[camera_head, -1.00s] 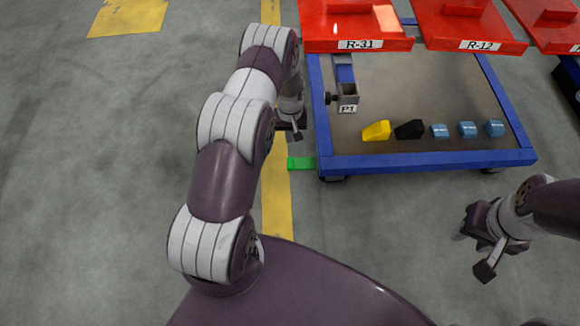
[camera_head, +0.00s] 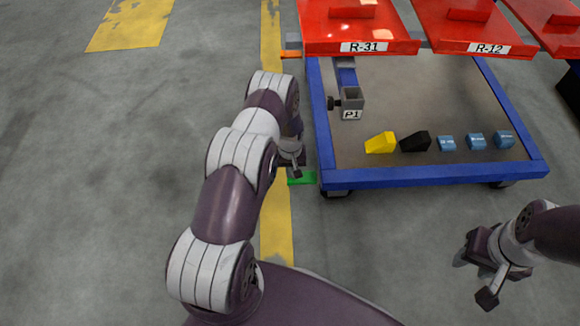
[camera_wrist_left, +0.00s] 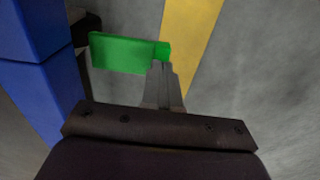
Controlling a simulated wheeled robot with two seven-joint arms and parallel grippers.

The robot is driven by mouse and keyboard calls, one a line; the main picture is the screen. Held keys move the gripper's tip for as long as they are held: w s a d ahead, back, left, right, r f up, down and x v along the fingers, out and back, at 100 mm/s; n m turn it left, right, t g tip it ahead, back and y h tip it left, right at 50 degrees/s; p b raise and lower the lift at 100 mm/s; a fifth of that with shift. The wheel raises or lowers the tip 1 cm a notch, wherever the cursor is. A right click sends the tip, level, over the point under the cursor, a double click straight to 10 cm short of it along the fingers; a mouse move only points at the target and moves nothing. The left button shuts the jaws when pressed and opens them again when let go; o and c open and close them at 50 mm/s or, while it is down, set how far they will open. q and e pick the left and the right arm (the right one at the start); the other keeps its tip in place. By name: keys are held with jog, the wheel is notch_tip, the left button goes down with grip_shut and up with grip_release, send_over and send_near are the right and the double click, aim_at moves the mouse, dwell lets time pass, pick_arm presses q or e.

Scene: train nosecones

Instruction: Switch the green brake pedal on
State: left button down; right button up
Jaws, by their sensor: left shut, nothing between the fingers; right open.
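The green brake pedal (camera_head: 302,178) sticks out from the left side of the blue cart frame, low near its front corner. In the left wrist view the pedal (camera_wrist_left: 128,53) is a green block on a dark bracket beside the blue frame. My left gripper (camera_wrist_left: 161,70) is shut and empty. Its tips overlap the pedal's outer end in that view; I cannot tell whether they touch it. In the head view my left gripper (camera_head: 294,172) is partly hidden by its arm, right at the pedal. My right gripper (camera_head: 473,262) hangs open, off the cart's front right.
The blue cart (camera_head: 430,178) carries a yellow block (camera_head: 381,143), a black block (camera_head: 416,141), several blue pieces and a P1 post (camera_head: 351,104). Red panels R-31 and R-12 hang over its back. An orange pedal (camera_head: 290,54) shows further back. Floor to the left is clear.

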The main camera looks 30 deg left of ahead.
pick_arm(q)
jog(key=shift+f, duration=0.55)
jog(key=shift+f, duration=0.1)
jog(key=shift+s+a+f+b, duration=0.2)
jog(key=shift+f+b, duration=0.2)
jog(key=shift+f, duration=0.3)
jog(key=shift+s+a+f+b, duration=0.15)
jog(key=shift+f+b, duration=0.25)
jog(key=shift+f, duration=0.25)
jog(key=shift+f+b, duration=0.6)
jog(key=shift+f, duration=0.45)
jog(key=shift+f, duration=0.1)
jog(key=s+a+r+p, duration=0.1)
jog(key=a+r+p, duration=0.2)
jog(key=r, duration=0.3)
jog(key=s+a+r+p, duration=0.2)
jog(key=r+p, duration=0.3)
jog(key=r, duration=0.1)
jog(key=shift+s+a+r+p, duration=0.2)
jog(key=shift+a+r+p, duration=0.1)
jog(key=shift+a+p, duration=0.1)
